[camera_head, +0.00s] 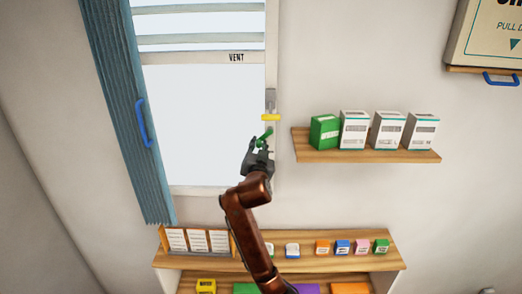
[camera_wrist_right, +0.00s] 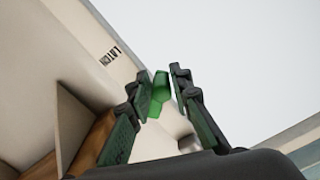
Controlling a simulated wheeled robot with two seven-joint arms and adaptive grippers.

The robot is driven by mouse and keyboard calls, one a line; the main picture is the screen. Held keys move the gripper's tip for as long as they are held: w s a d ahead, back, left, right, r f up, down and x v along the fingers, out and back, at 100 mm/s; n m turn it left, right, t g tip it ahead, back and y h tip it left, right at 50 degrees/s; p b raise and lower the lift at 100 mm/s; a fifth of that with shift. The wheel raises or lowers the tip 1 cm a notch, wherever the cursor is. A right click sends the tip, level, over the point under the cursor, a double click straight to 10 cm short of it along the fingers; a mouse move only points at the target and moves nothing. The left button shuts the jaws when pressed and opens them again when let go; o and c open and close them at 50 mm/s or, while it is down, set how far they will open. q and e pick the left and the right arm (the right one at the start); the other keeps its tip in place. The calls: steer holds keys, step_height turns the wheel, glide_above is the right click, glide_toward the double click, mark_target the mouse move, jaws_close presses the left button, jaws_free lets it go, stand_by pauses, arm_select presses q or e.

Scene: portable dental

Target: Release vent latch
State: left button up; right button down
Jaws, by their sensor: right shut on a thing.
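The vent window (camera_head: 205,120) has a white frame with a VENT label (camera_head: 237,57) across its upper part. A small green latch handle (camera_head: 267,133) sits at the frame's right side, just below a yellow strip. My right gripper (camera_head: 261,142) reaches up to it from below and is shut on it. In the right wrist view the green handle (camera_wrist_right: 158,90) lies between the two dark fingers, and its far end shows past them. A LATCH label (camera_wrist_right: 110,55) is on the frame beside it. My left gripper is not in view.
A wooden shelf (camera_head: 365,157) with one green and several white boxes is close on the right. A lower shelf unit (camera_head: 320,264) holds cards and small coloured boxes. A blue curtain (camera_head: 118,110) with a blue handle (camera_head: 143,122) hangs at the left.

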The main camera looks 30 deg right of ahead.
steer(key=shift+w+a+r+m, duration=0.15)
steer(key=shift+a+r+m, duration=0.25)
steer(key=shift+r+m, duration=0.5)
steer(key=shift+b, duration=0.3)
steer(key=c, duration=1.8)
jaws_free()
steer(key=shift+f, duration=0.15)
steer(key=shift+c, duration=0.2)
steer(key=shift+f, duration=0.1)
steer(key=shift+s+a, duration=0.15)
steer(key=shift+s, duration=0.15)
steer(key=v, duration=1.1)
steer(key=shift+s, duration=0.2)
